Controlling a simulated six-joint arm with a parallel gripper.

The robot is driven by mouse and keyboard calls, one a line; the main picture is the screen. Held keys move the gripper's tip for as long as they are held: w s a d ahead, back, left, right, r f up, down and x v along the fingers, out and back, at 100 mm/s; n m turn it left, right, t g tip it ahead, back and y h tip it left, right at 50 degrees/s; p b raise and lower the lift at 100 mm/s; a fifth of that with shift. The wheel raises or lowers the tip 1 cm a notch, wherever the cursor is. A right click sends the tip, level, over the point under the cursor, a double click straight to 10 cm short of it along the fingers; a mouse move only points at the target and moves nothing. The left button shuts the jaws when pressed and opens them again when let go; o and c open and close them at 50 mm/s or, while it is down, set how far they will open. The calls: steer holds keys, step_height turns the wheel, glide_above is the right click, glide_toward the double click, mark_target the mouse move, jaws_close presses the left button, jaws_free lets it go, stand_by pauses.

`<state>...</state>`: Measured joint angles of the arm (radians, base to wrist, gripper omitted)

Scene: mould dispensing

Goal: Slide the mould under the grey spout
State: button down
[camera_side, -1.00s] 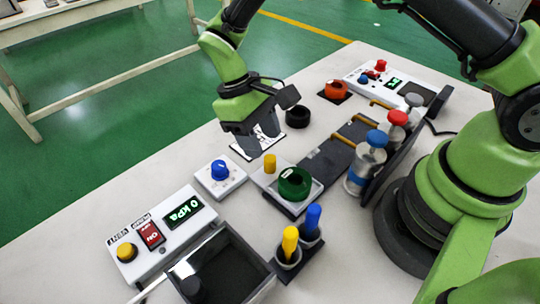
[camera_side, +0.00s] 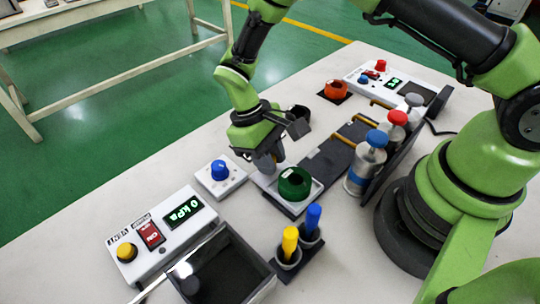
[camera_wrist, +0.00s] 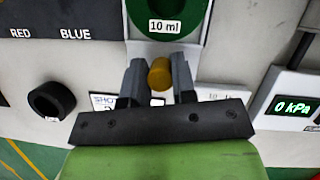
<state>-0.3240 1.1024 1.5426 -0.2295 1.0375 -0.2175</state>
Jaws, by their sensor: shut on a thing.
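The green round mould (camera_side: 295,181) sits on a light carriage tray (camera_side: 314,196) at the near end of a dark track (camera_side: 330,158). In the wrist view, the mould (camera_wrist: 166,27) carries a "10 ml" label. My gripper (camera_side: 268,168) is down beside the mould, shut on the yellow peg (camera_wrist: 160,74) of the carriage. The peg is between the two fingers in the wrist view and hidden by them in the side view. The grey-topped dispenser (camera_side: 413,101) stands at the far end of the row, past the red (camera_side: 397,119) and blue (camera_side: 376,139) ones. Its outlet is not visible.
Yellow bars (camera_side: 340,139) cross the track. A blue-knob box (camera_side: 220,174), a 0 kPa panel (camera_side: 170,225), a dark bin (camera_side: 262,277) and yellow and blue handled tools (camera_side: 290,240) are near.

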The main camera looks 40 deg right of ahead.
steer(key=d, duration=2.5)
steer(key=shift+d, duration=0.3)
steer(key=c, duration=1)
jaws_free()
steer(key=shift+o, duration=0.3)
steer(key=shift+r, duration=0.1)
steer(key=v, duration=0.9)
steer(key=shift+w+r, duration=0.25)
steer(key=shift+r, duration=0.1)
